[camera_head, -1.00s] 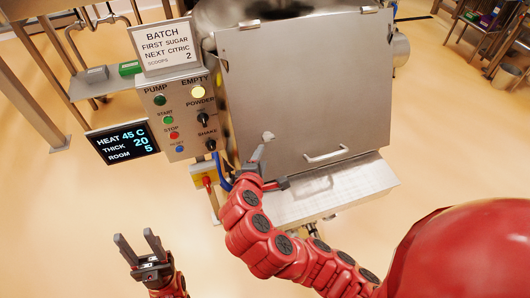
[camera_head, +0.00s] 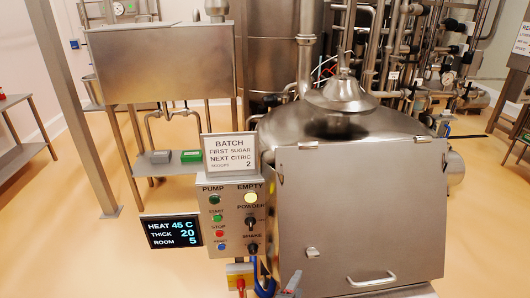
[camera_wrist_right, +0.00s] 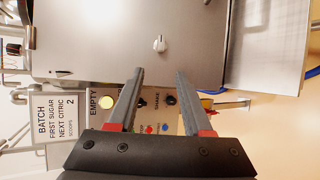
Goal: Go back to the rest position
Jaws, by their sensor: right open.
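My right gripper (camera_head: 291,285) shows only as a grey tip at the bottom edge of the head view, below and left of the small pale knob (camera_head: 312,252) on the hopper's steel front door (camera_head: 360,205). In the right wrist view, my right gripper (camera_wrist_right: 160,72) has its two fingers wide apart with nothing between them. The knob (camera_wrist_right: 159,43) is beyond the fingertips there, apart from them. My left gripper is outside both current views.
The control panel (camera_head: 233,226) has its yellow EMPTY lamp (camera_head: 250,198) lit. A BATCH sign (camera_head: 231,153) stands above it, and a display (camera_head: 171,231) reads HEAT 45 C. The door handle (camera_head: 372,280) is low. Pale floor is open at the left.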

